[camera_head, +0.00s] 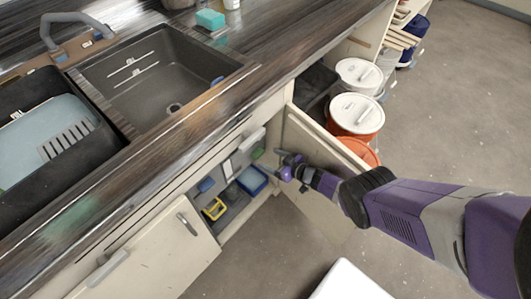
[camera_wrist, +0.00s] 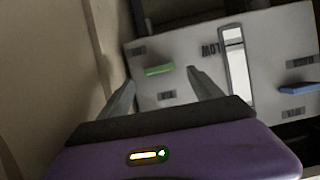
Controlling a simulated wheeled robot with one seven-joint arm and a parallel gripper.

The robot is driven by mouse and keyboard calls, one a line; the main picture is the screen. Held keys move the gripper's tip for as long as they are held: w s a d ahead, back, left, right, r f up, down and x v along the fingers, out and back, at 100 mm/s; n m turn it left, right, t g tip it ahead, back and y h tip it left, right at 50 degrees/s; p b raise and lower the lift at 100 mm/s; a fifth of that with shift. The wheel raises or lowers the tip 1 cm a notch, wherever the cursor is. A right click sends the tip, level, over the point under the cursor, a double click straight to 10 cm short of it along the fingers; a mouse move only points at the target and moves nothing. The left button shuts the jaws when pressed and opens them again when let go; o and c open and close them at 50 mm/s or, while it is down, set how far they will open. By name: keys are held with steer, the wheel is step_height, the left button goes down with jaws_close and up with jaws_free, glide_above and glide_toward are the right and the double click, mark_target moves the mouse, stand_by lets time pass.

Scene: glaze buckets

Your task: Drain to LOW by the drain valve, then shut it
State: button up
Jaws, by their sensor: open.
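A grey panel (camera_wrist: 265,60) fills much of the wrist view. It carries a green lever (camera_wrist: 159,70), a blue lever (camera_wrist: 298,88) and a pale upright gauge window (camera_wrist: 236,65), with "LOW" printed upside down beside it. The smaller labels are unreadable, so I cannot tell which lever is the drain valve. My gripper (camera_wrist: 160,76) is open and empty, its fingertips to either side of the green lever; contact cannot be made out. In the head view my gripper (camera_head: 288,161) reaches into the open cabinet. The left sink basin (camera_head: 97,137) holds pale blue liquid.
An open cabinet door (camera_head: 318,150) stands close to my arm. A blue tray (camera_head: 252,180) and a yellow-framed item (camera_head: 214,209) sit inside the cabinet. Lidded buckets (camera_head: 356,114) stand beyond the door. The right basin (camera_head: 165,75) looks empty. The floor at right is clear.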

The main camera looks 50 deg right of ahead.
steer(key=shift+p+v, duration=0.4)
steer(key=shift+v, duration=0.65)
steer(key=a+t, duration=0.1)
steer(key=a, duration=1.5)
steer(key=s+a+r+m+t, duration=0.1)
steer(key=s+a+r, duration=0.4)
steer(key=s+a, duration=0.45)
steer(key=s+a+r+h, duration=0.1)
steer(key=s+a+r, duration=0.1)
steer(key=s+r, duration=1.3)
steer(key=s+d+r, duration=0.1)
steer(key=s+r, duration=0.3)
steer(key=r, duration=0.4)
steer(key=s+d+r, duration=0.1)
steer(key=s+r, duration=0.3)
steer(key=r, duration=0.5)
steer(key=shift+s+r+n+g+y, duration=0.15)
steer(key=shift+s+n+g+y, duration=0.15)
steer(key=shift+n+g, duration=0.1)
